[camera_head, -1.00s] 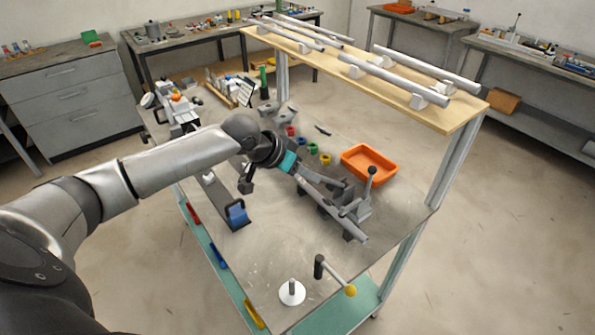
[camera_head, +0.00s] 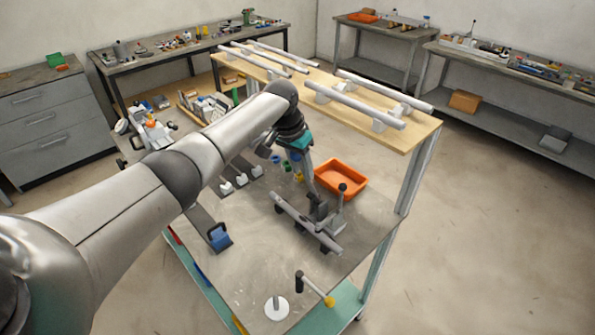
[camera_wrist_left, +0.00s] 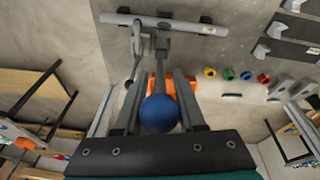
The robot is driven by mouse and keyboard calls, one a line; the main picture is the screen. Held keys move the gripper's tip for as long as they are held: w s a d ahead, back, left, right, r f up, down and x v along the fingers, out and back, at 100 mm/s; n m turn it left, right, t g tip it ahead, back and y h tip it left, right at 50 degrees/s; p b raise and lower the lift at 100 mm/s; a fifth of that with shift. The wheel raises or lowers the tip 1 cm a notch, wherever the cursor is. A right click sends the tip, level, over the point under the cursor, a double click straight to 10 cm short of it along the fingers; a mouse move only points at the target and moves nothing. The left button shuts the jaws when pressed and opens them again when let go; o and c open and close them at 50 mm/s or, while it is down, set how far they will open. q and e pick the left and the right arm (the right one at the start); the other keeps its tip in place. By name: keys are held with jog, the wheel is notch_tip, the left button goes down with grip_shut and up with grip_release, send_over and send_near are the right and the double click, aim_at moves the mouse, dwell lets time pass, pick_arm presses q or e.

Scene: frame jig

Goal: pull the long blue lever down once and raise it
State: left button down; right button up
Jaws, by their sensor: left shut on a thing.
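The long blue lever shows in the left wrist view as a blue ball knob (camera_wrist_left: 158,113) with a grey shaft running from it to the fixture. My left gripper (camera_wrist_left: 158,92) has one finger on each side of the shaft, just beyond the knob, and is shut on the lever. In the head view my left gripper (camera_head: 316,197) reaches down steeply at the fixture with the grey tube (camera_head: 305,222); it hides the blue knob there. A second lever with a dark knob (camera_head: 342,187) stands upright right beside it. My right gripper is not in view.
An orange tray (camera_head: 341,178) sits just behind the levers. A yellow-ended crank (camera_head: 328,301) and a white disc with a post (camera_head: 277,308) are at the front. Several coloured rings (camera_wrist_left: 236,74) lie nearby. A wooden shelf with tubes (camera_head: 418,132) overhangs the table's back.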

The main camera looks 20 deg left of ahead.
pick_arm(q)
jog(key=shift+w+d+r+g, duration=0.2)
jog(key=shift+w, duration=0.2)
jog(key=shift+w+d+r+g, duration=0.15)
jog(key=shift+w+g, duration=0.05)
jog(key=shift+w, duration=0.3)
jog(key=c, duration=0.8)
grip_release()
jog(key=shift+c, duration=0.2)
jog(key=shift+r, duration=0.55)
jog(key=r, duration=0.4)
jog(key=s+r, duration=0.1)
jog(key=r, duration=0.4)
jog(key=s+a+r, duration=0.1)
jog(key=r, duration=0.4)
jog(key=shift+s+a+b, duration=0.1)
jog(key=shift+b, duration=0.3)
